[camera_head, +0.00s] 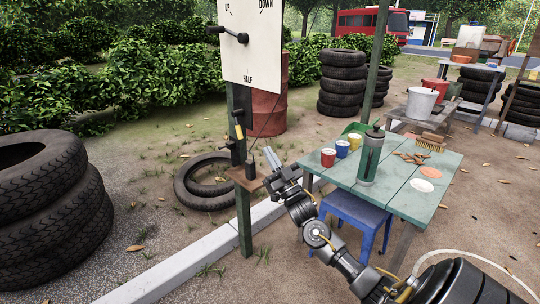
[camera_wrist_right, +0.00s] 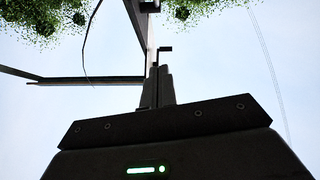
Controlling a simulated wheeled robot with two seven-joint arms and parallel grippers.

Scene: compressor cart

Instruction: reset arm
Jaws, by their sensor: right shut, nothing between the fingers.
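My right arm reaches in from the lower right of the head view. Its gripper (camera_head: 272,161) is shut and empty, pointing up and left beside the small wooden shelf on the green post. In the right wrist view, the closed fingers (camera_wrist_right: 157,88) point up against the sky. A lever with dark round ends (camera_head: 229,34) is on the white board (camera_head: 252,55) marked UP, DOWN and HALF, above and left of the gripper and apart from it. My left gripper is not in view.
A green table (camera_head: 448,172) at the right holds cups, a dark green flask (camera_head: 370,155) and a brush (camera_head: 431,142). A blue stool (camera_head: 352,212) stands beneath its near side. The green post (camera_head: 243,215) and shelf (camera_head: 247,179) stand close left of the gripper. Tyres (camera_head: 50,205) are stacked at far left.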

